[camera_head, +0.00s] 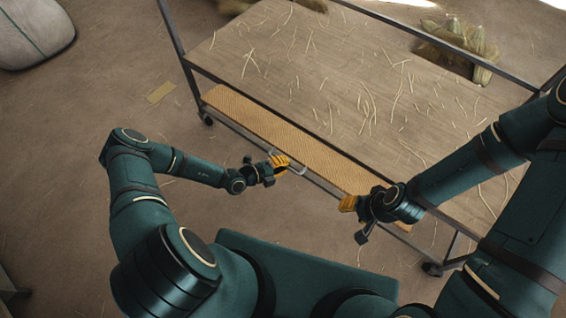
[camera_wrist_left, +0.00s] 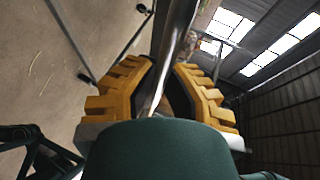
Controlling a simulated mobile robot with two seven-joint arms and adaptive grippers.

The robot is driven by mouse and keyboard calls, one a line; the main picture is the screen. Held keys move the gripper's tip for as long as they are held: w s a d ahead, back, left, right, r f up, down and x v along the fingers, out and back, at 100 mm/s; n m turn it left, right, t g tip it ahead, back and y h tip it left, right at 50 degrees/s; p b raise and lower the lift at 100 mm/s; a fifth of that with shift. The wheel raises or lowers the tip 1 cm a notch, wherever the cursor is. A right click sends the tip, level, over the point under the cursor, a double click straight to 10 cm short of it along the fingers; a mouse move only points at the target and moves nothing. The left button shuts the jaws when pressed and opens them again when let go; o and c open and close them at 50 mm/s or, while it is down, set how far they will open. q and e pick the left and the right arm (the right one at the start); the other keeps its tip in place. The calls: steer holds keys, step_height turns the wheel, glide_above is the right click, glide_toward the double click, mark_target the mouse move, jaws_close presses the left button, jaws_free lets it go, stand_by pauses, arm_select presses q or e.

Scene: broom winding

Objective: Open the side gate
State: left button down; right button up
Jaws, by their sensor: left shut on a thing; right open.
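The side gate (camera_head: 262,122) is a long tan panel along the near side of the cart, seen from above in the head view. I cannot tell its exact tilt. A pale metal handle (camera_head: 298,171) shows at its near edge. My left gripper (camera_head: 281,162) is shut on this handle. In the left wrist view a shiny metal bar (camera_wrist_left: 172,48) runs between the two yellow fingers (camera_wrist_left: 160,90). My right gripper (camera_head: 348,203) is open near the gate's right part, and its arm hides some of the gate's end. I cannot tell whether it touches the gate.
The cart's wooden bed (camera_head: 330,75) is strewn with loose straws. It has a dark metal frame and wheels (camera_head: 432,269). Bundles of straw (camera_head: 455,45) lie beyond it. A pale sack (camera_head: 32,32) is at the far left. The floor left of the cart is mostly clear.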

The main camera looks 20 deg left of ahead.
arm_select(q)
steer(key=shift+w+d+r+g+p, duration=0.1)
steer(key=shift+w+r+g+p, duration=0.05)
steer(key=shift+r+p, duration=0.35)
steer(key=shift+w+r+g+p, duration=0.1)
steer(key=shift+r+g+p, duration=0.05)
steer(key=shift+r+p, duration=0.35)
steer(key=shift+w+d+r+p, duration=0.1)
steer(key=shift+w+r+p, duration=0.1)
steer(key=shift+r+p, duration=0.25)
steer(key=c, duration=1)
jaws_free()
steer(key=v, duration=1.2)
steer(key=shift+s+d+r, duration=0.1)
steer(key=shift+r, duration=0.1)
